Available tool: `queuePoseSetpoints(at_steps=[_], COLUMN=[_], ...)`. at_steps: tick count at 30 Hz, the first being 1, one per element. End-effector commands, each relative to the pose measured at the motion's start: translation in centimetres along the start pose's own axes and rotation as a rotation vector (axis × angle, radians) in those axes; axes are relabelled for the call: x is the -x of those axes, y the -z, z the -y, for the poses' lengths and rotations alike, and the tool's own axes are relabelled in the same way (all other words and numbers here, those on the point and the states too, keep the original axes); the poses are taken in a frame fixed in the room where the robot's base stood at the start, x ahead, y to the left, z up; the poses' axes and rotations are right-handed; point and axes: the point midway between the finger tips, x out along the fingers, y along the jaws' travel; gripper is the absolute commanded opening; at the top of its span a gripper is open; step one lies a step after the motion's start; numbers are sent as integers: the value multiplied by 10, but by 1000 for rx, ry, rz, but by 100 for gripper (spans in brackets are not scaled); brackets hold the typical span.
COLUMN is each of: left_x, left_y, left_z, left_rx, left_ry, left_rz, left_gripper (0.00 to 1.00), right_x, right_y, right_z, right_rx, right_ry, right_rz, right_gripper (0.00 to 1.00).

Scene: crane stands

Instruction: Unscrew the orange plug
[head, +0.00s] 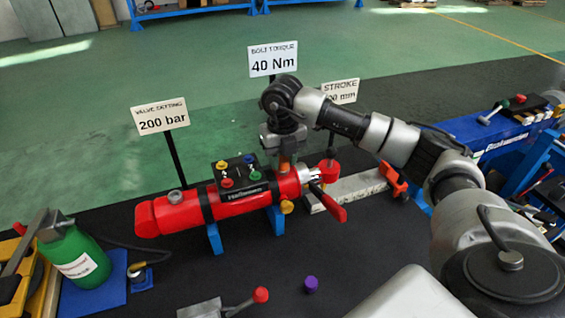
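A red hydraulic cylinder (180,213) lies on blue supports in the middle of the view. A small orange-brown piece (284,161), which looks like the orange plug, stands on top of the cylinder near its right end. My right gripper (284,150) points down from above, directly over this piece. Its fingers are small and dark here, and I cannot tell if they are closed on the piece or only around it. My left gripper is not in view.
A yellow knob (287,207) and a red lever (329,203) are on the cylinder's right end. A small valve block (239,172) with coloured knobs sits on top. A purple cap (311,284) and a red-knobbed lever (260,295) are in front. A green bottle (78,262) stands left.

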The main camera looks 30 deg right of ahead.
Motion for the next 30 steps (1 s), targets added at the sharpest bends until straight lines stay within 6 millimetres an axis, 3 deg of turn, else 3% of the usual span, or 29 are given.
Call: queuePoseSetpoints(at_steps=[1, 5, 20, 30], left_x=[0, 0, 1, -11], left_y=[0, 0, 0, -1], left_z=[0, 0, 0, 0], left_rx=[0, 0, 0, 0], left_ry=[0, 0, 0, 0], left_rz=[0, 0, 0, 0], left_gripper=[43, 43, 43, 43], right_x=[0, 0, 3, 3], right_y=[0, 0, 0, -1], right_z=[0, 0, 0, 0], right_rx=[0, 0, 6, 394], right_ry=[0, 0, 0, 0], right_rz=[0, 1, 1, 4], right_gripper=[19, 0, 0, 0])
